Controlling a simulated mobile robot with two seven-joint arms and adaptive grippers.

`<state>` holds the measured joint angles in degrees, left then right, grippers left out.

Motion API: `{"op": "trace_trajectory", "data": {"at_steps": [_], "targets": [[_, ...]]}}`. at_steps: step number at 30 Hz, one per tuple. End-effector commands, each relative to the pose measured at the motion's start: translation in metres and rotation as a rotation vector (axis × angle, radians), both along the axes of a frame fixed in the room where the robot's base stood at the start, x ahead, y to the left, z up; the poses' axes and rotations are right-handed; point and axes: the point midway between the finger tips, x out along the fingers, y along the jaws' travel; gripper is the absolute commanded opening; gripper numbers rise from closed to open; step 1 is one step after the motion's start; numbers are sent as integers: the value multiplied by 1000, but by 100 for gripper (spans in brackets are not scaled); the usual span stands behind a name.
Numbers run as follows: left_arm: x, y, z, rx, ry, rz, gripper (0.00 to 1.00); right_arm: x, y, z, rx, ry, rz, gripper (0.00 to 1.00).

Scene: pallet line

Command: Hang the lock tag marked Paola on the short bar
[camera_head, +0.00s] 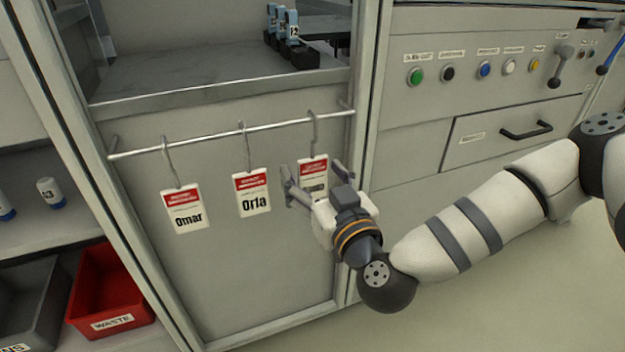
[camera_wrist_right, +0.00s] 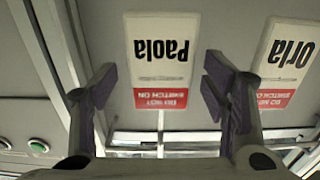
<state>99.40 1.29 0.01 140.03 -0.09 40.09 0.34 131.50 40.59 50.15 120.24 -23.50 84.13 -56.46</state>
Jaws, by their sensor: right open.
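The Paola tag (camera_head: 313,164), white with a red upper band, hangs by a grey hook near the right end of a long metal bar (camera_head: 206,140). In the wrist view the Paola tag (camera_wrist_right: 163,55) appears upside down with its name readable. My right gripper (camera_head: 313,180) is open, with its fingers to either side of that tag and partly covering its name in the head view. In the wrist view no contact shows between the fingers (camera_wrist_right: 160,84) and the tag. I cannot make out a separate short bar. My left gripper is out of view.
The Orla tag (camera_head: 252,194) and Omar tag (camera_head: 184,210) hang left on the same bar. A frame post (camera_head: 370,120) stands close to the right. A control panel (camera_head: 480,85) lies beyond it. A red waste bin (camera_head: 105,290) sits lower left.

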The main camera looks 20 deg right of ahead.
Motion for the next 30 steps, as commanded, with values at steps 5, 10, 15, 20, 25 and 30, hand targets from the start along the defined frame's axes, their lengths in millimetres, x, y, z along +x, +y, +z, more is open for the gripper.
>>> {"op": "trace_trajectory", "data": {"at_steps": [5,10,15,20,25,30], "targets": [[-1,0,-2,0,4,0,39,10,0,0,1,1,0,68],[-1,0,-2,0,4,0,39,10,1,0,1,1,1,68],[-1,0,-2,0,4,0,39,9,1,0,1,1,1,37],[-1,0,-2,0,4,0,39,9,1,0,1,1,1,41],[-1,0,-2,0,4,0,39,9,1,0,1,1,1,10],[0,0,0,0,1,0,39,9,1,3,1,1,1,10]]}}
